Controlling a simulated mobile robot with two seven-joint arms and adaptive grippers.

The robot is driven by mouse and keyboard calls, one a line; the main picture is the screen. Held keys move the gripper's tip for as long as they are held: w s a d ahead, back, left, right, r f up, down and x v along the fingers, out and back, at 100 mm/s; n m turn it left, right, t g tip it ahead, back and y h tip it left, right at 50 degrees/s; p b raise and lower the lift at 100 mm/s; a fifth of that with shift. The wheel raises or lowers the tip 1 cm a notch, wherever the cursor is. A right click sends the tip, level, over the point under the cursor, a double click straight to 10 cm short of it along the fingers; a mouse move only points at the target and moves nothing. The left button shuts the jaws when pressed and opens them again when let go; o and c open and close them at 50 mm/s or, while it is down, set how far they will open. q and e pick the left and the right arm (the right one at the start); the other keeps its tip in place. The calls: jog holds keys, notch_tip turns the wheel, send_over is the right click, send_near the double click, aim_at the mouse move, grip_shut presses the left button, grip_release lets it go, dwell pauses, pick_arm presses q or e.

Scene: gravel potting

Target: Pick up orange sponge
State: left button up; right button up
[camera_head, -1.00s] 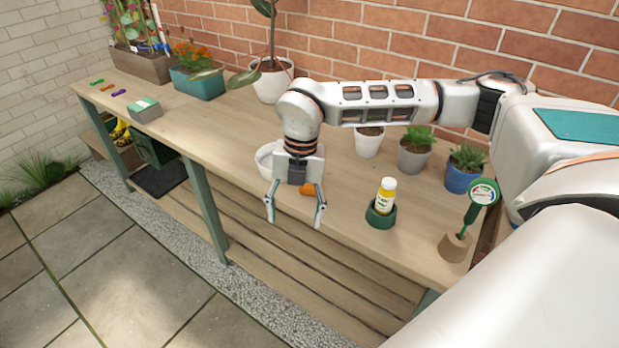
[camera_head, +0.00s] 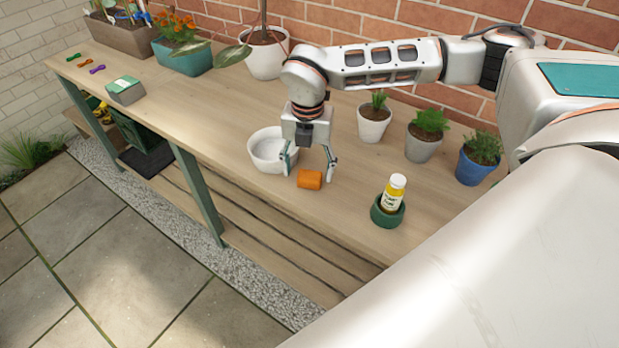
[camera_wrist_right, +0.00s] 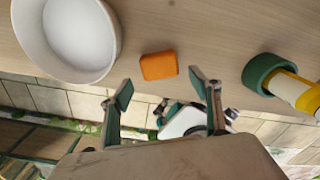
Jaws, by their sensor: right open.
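The orange sponge (camera_head: 310,179) is a small block lying on the wooden bench near its front edge. It also shows in the right wrist view (camera_wrist_right: 158,65), beyond the fingertips and roughly between their lines. My right gripper (camera_head: 309,176) is open and empty, with its fingers pointing down around the sponge's place in the head view. In the right wrist view the two fingers (camera_wrist_right: 160,84) are spread and apart from the sponge.
A white bowl (camera_head: 268,161) stands just left of the sponge. A yellow bottle (camera_head: 393,190) sits in a green holder (camera_head: 387,222) to the right. Potted plants, including a white pot (camera_head: 373,127), stand behind. The front edge of the bench (camera_head: 300,228) is close to the sponge.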

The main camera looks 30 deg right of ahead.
aim_at(308, 179)
jog(key=shift+s+f, duration=0.1)
jog(key=shift+f, duration=1.75)
jog(key=c, duration=1.1)
jog(key=shift+o, duration=0.2)
jog(key=shift+r, duration=0.1)
notch_tip(308, 179, up, 20)
jog(key=shift+o, duration=0.6)
jog(key=shift+c, duration=0.6)
